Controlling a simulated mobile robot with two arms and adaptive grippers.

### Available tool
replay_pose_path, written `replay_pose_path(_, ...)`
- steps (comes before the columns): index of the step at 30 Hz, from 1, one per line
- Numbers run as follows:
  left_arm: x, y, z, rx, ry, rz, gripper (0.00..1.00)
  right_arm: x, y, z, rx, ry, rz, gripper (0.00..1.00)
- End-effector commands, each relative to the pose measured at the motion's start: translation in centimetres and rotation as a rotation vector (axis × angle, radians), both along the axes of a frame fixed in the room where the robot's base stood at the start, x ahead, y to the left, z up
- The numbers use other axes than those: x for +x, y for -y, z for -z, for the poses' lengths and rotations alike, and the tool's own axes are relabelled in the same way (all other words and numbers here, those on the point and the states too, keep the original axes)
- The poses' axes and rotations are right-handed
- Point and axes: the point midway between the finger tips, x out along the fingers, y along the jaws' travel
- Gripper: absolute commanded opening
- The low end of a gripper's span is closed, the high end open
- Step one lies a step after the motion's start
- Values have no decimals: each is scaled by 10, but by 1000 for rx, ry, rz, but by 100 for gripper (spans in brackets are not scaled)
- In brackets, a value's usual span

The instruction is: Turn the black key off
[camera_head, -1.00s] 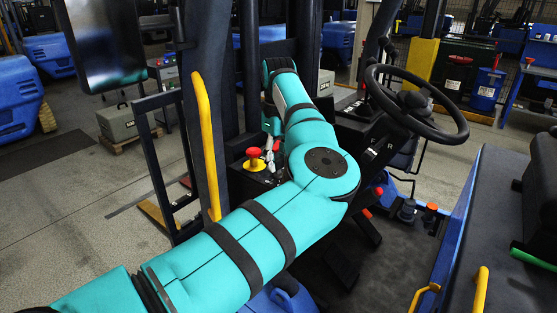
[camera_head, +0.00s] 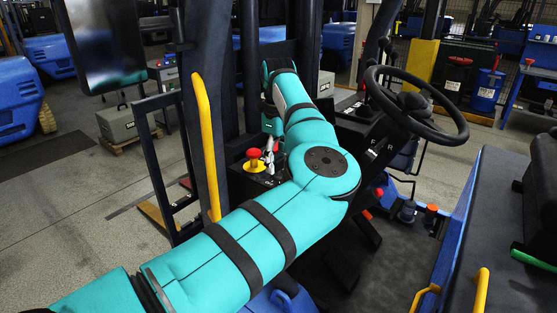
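My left arm comes in from the lower left, bends at a large joint, and its far end turns down over the dash panel. My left gripper (camera_head: 269,158) is small in view, with its grey fingertips low at the panel, just right of a red knob on a yellow base (camera_head: 254,157). I cannot tell whether the fingers are open or shut, or whether they touch anything. The black key cannot be made out; the fingers and arm cover part of the panel there. My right gripper is not in view.
A steering wheel (camera_head: 416,104) stands right of my arm. A yellow grab handle (camera_head: 206,146) on a dark pillar is to the left. A dark seat (camera_head: 510,235) is at the right. The footwell floor (camera_head: 390,265) with pedals lies below.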

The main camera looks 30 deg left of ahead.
Motion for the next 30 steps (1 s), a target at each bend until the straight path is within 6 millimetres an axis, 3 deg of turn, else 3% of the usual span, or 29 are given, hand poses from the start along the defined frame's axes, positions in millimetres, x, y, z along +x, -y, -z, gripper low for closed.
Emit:
replay_pose_path(9,0,0,0,-2,-2,1,58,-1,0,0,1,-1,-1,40)
replay_pose_path(13,0,0,-10,-2,-1,2,58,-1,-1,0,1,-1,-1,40)
replay_pose_path(24,0,0,-85,-2,2,2,58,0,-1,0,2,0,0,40)
replay_pose_path(30,0,0,-112,-1,-1,1,58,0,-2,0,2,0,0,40)
